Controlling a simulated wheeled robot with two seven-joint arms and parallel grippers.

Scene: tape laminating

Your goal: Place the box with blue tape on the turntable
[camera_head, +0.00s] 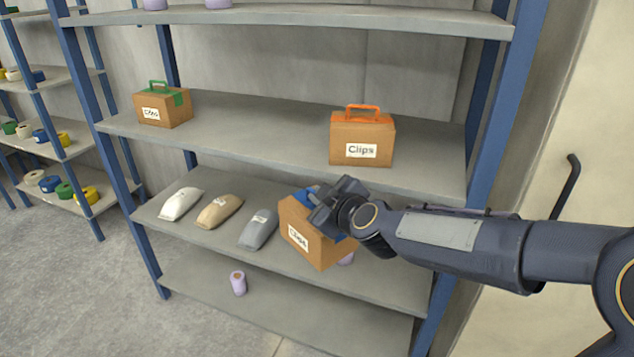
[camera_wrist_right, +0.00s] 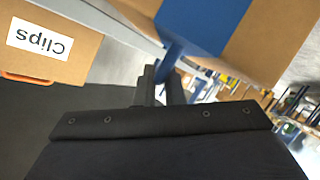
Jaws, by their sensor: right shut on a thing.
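The box with blue tape (camera_head: 312,236) is a brown carton with a "Clips" label, held tilted in front of the shelf rack. My right gripper (camera_head: 327,205) is shut on its blue handle at the top. In the right wrist view the box's blue tape band (camera_wrist_right: 205,22) fills the upper part, and the right gripper (camera_wrist_right: 168,88) is closed around the blue handle (camera_wrist_right: 172,55). The box's far side is hidden. The turntable and my left gripper are not in view.
An orange-handled clips box (camera_head: 362,138) and a green-taped box (camera_head: 162,105) stand on the shelf above (camera_head: 260,130). Several bags, including a grey one (camera_head: 259,229), lie left of the held box. A blue rack post (camera_head: 495,120) stands at right. Bare floor (camera_head: 90,290) is at left.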

